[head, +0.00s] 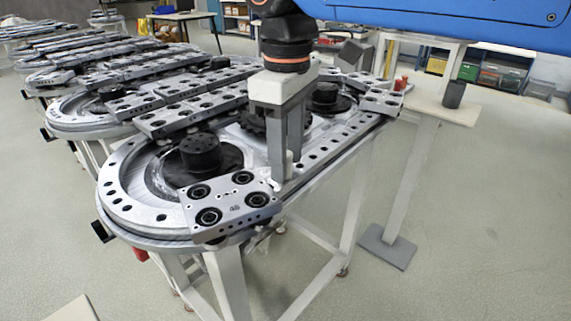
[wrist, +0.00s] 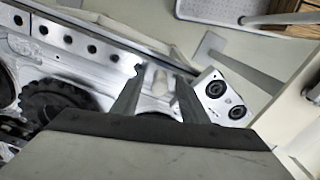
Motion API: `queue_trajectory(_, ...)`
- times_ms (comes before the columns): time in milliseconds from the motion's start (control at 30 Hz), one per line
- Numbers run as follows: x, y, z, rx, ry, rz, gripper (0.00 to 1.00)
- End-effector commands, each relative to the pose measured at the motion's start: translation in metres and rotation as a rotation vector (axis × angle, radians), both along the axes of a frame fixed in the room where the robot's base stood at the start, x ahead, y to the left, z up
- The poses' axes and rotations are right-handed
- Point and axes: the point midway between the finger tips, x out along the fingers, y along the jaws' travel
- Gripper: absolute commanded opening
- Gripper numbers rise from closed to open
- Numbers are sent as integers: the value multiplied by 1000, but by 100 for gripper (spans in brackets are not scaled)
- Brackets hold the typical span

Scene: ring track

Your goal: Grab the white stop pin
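The white stop pin (head: 289,161) stands at the straight side rail of the nearest ring track (head: 140,213), just behind the front carriage plate. It is small and partly hidden by a finger in the head view. In the wrist view the pin (wrist: 160,78) shows between the two fingers. My gripper (head: 287,165) points down over the rail with its fingers on either side of the pin. In the wrist view my gripper (wrist: 160,76) is open, with a gap visible beside the pin.
The carriage plate (head: 234,205) with black rollers lies close in front of my fingers. A black round hub (head: 200,152) stands inside the track's bend. More carriages (head: 190,117) sit on the far side. A small side table (head: 440,108) stands to the right.

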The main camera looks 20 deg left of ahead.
Motion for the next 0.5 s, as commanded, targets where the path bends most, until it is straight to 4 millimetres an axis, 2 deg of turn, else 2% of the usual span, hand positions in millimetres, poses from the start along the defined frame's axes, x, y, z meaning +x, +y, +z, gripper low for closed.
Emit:
queue_trajectory(167,0,0,0,0,0,0,40)
queue_trajectory(333,0,0,0,0,0,0,0)
queue_trajectory(500,0,0,0,0,0,0,0)
